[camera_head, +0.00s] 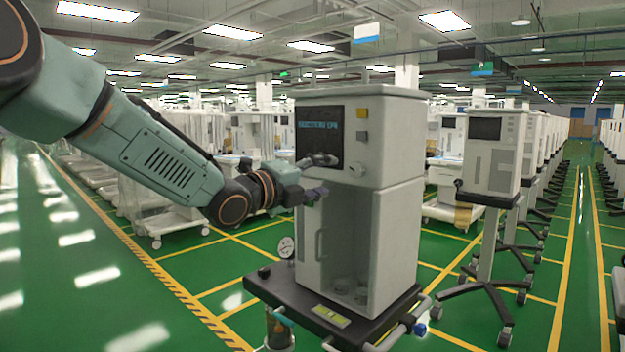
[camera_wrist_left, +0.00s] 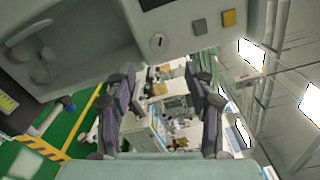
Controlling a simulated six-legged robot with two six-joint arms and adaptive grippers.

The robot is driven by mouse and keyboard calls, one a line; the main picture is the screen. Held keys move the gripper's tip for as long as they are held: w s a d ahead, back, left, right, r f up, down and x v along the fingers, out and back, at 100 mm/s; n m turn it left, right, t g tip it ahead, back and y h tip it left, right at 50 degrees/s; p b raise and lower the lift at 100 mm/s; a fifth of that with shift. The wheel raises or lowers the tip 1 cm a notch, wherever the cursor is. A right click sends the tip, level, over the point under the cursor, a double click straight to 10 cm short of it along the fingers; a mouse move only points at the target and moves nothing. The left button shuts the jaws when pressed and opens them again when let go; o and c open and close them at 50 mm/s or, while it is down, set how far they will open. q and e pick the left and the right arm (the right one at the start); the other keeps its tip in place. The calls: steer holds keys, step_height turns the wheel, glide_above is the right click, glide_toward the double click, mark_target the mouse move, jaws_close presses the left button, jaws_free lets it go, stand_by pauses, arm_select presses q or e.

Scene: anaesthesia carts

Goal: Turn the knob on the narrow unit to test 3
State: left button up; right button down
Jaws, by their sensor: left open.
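The narrow unit (camera_head: 400,160) is a tall pale-grey cabinet in the middle of the head view, with a dark screen (camera_head: 320,136) on its upper front. A small pale knob (camera_head: 356,171) sits on its front, low and right of the screen. The knob also shows in the left wrist view (camera_wrist_left: 158,42), with a dark mark on its face; no test labels can be read. My left gripper (camera_head: 325,175) is open and empty in front of the panel, left of the knob and apart from it. My right gripper is not in view.
A yellow button (camera_head: 362,112) and a grey one (camera_head: 362,138) sit above the knob. The unit stands on a dark wheeled base (camera_head: 290,297) with a gauge (camera_head: 287,247). Another unit on a pole stand (camera_head: 492,150) is at right. Green floor (camera_head: 75,270) is clear at left.

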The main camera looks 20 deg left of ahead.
arm_select(q)
steer(key=shift+v, duration=1.25)
steer(key=s+d+f+n+g+y, duration=0.15)
steer(key=s+f+n, duration=0.25)
steer(key=f+n, duration=0.5)
steer(key=s+d+f+n+g+y, duration=0.1)
steer(key=s+f+n+g, duration=0.35)
steer(key=f, duration=0.75)
steer(key=s+d+f+n+g+y, duration=0.1)
steer(key=s+f+n+y, duration=0.1)
steer(key=f+n, duration=0.75)
steer(key=s+f+n+g, duration=0.1)
steer(key=s+f+g, duration=0.2)
steer(key=s+f, duration=0.5)
steer(key=s+f+n+g+y, duration=0.1)
steer(key=s+f+g, duration=0.2)
steer(key=s+f, duration=0.5)
steer(key=s+f+n+g, duration=0.1)
steer(key=s+f+g, duration=0.3)
steer(key=s, duration=1.4)
step_height(320, 180, down, 4)
steer(key=shift+s+r+y, duration=0.1)
steer(key=shift+s+y, duration=0.25)
